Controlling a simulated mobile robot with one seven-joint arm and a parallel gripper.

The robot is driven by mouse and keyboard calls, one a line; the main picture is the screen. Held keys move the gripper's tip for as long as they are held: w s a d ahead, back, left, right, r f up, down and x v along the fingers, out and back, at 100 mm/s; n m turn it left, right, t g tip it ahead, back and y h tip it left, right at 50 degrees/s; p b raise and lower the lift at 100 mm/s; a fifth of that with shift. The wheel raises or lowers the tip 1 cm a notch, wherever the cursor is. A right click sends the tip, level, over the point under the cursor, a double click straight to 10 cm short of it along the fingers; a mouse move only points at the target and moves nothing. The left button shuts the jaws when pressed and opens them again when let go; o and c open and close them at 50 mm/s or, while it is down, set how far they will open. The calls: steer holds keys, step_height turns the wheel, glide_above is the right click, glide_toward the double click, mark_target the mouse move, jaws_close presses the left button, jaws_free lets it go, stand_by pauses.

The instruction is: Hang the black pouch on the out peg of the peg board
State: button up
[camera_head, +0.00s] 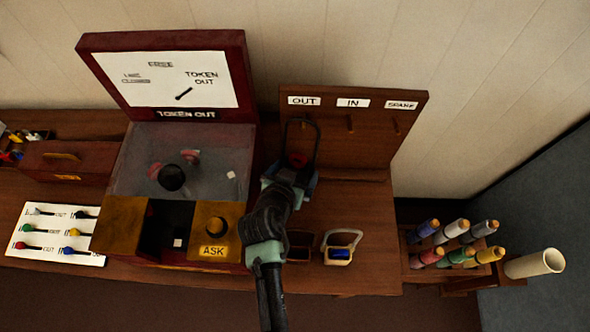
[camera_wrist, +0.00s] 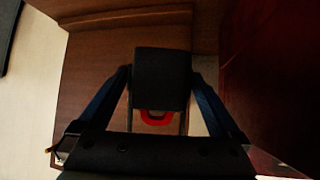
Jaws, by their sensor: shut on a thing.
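My gripper (camera_head: 292,180) is shut on the black pouch, raised in front of the peg board (camera_head: 365,152). The pouch's dark hoop (camera_head: 287,138) stands up in front of the board below the OUT label (camera_head: 304,101). The out peg (camera_head: 303,124) shows faintly inside the hoop's outline; I cannot tell whether the hoop is around it or in front of it. My gripper hides most of the pouch in the head view.
The IN peg (camera_head: 351,123) and SPARE peg (camera_head: 398,128) look empty. The token cabinet (camera_head: 165,80) stands close at left. Colored rolls (camera_head: 458,240) stand at right.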

steer(key=o, duration=0.8)
steer(key=shift+s, duration=0.1)
steer(key=b+v, duration=0.2)
steer(key=v, duration=1.1)
steer(key=w+r+t+y+b, duration=0.1)
steer(key=w+r+t, duration=0.4)
steer(key=r, duration=0.9)
steer(key=w+r+t+y, duration=0.1)
steer(key=w+r+t, duration=0.2)
steer(key=w+r, duration=0.7)
steer(key=s+d+r+n+t, duration=0.1)
steer(key=s+r+t, duration=0.2)
steer(key=r, duration=0.8)
steer(key=s+d+r+n+t, duration=0.1)
steer(key=s+r+t, duration=0.2)
steer(key=s+r, duration=0.3)
steer(key=s+d+r+n+t, duration=0.1)
steer(key=s+d+r+t, duration=0.1)
steer(key=r, duration=1.4)
steer(key=shift+s+t+y+b, duration=0.35)
steer(key=shift+s+t, duration=0.45)
steer(key=shift+s, duration=0.35)
